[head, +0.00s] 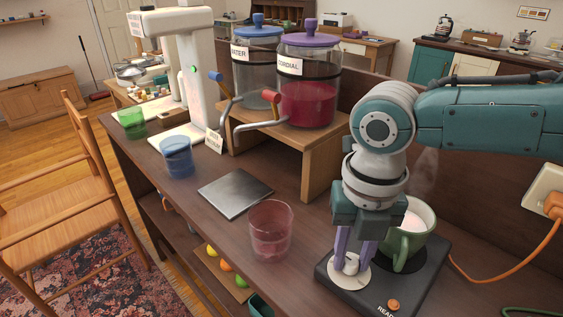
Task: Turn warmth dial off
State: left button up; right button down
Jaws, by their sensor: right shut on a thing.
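A dark warming plate (328,270) lies on the counter at the lower right, with a round cream warmth dial (362,277) on it. My right gripper (351,262) comes down over the dial with its purple fingers shut on the dial's knob. The knob is mostly hidden between the fingers, so I cannot read the dial's setting. An orange light (394,305) sits near the plate's front edge beside partly cut-off lettering. A green mug (405,250) with pale contents stands on the plate, close to the right of my gripper. My left gripper is not in view.
A pink glass (271,232) stands left of the plate, near a flat metal square (235,194). A wooden stand (318,160) holds two lidded dispensers. An orange cord (530,245) runs to a wall socket at the right. The counter between glass and plate is clear.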

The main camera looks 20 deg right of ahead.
aim_at(351, 261)
jog(key=shift+n, duration=1.6)
jog(key=c, duration=0.6)
grip_release()
jog(key=shift+r, duration=0.1)
notch_tip(351, 261, up, 10)
jog(key=shift+f+p, duration=0.1)
jog(key=shift+p, duration=0.4)
